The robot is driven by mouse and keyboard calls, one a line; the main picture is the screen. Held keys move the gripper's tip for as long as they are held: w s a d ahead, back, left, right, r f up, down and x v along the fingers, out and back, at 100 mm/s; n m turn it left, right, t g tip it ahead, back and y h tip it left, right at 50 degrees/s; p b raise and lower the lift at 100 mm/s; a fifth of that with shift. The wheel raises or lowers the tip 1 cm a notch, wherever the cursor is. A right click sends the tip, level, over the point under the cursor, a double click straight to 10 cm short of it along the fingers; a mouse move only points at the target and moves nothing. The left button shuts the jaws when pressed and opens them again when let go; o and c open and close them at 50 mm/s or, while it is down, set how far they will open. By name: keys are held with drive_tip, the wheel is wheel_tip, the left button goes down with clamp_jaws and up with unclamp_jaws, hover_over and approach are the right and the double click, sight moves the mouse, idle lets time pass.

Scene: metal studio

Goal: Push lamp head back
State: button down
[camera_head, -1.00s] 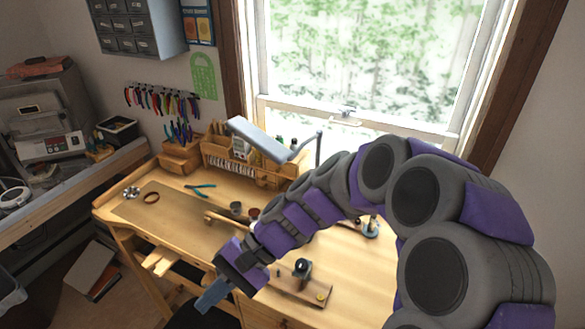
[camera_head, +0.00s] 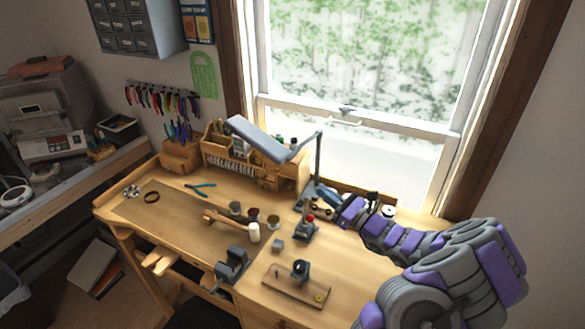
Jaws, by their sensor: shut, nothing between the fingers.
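The lamp head (camera_head: 258,139) is a long pale blue-grey bar, tilted down to the right, above the wooden organizer at the back of the workbench. It joins a thin upright lamp post (camera_head: 318,165) by a short arm at its right. My gripper (camera_head: 322,192) is shut and points left toward the bench's back, close to the lower part of the post. It is below and to the right of the lamp head, apart from it. Whether it touches the post I cannot tell. Its fingertips are small and partly unclear in this view.
The workbench (camera_head: 165,218) holds a wooden organizer (camera_head: 217,152), green-handled pliers (camera_head: 200,186), a mallet (camera_head: 228,221), small pots and a cylinder (camera_head: 255,233). A vise (camera_head: 232,267) is at the front edge. A wooden board with a tool (camera_head: 288,286) lies front right. The window is behind.

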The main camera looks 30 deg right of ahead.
approach(279, 165)
drive_tip(key=x, duration=0.2)
drive_tip(key=b+x, duration=0.1)
drive_tip(key=x, duration=0.1)
drive_tip(key=b+x, duration=0.1)
drive_tip(key=x, duration=0.1)
drive_tip(key=shift+d+r, duration=0.35)
drive_tip(key=shift+r, duration=0.05)
drive_tip(key=shift+w+a+r, duration=0.2)
drive_tip(key=shift+w+a, duration=0.1)
drive_tip(key=shift+a, duration=0.15)
drive_tip(key=shift+w+d, duration=0.1)
drive_tip(key=shift+d, duration=0.05)
drive_tip(key=shift+w+a+r+p, duration=0.15)
drive_tip(key=shift+w+a+p, duration=0.15)
drive_tip(key=shift+w+p, duration=0.25)
drive_tip(key=shift+f+p+x, duration=0.15)
drive_tip(key=shift+p+x, duration=0.2)
drive_tip(key=shift+x, duration=0.4)
drive_tip(key=shift+f+p+x, duration=0.2)
drive_tip(key=shift+p+x, duration=0.1)
drive_tip(key=shift+x, duration=0.45)
drive_tip(key=shift+a+f, duration=0.15)
drive_tip(key=shift+f, duration=0.05)
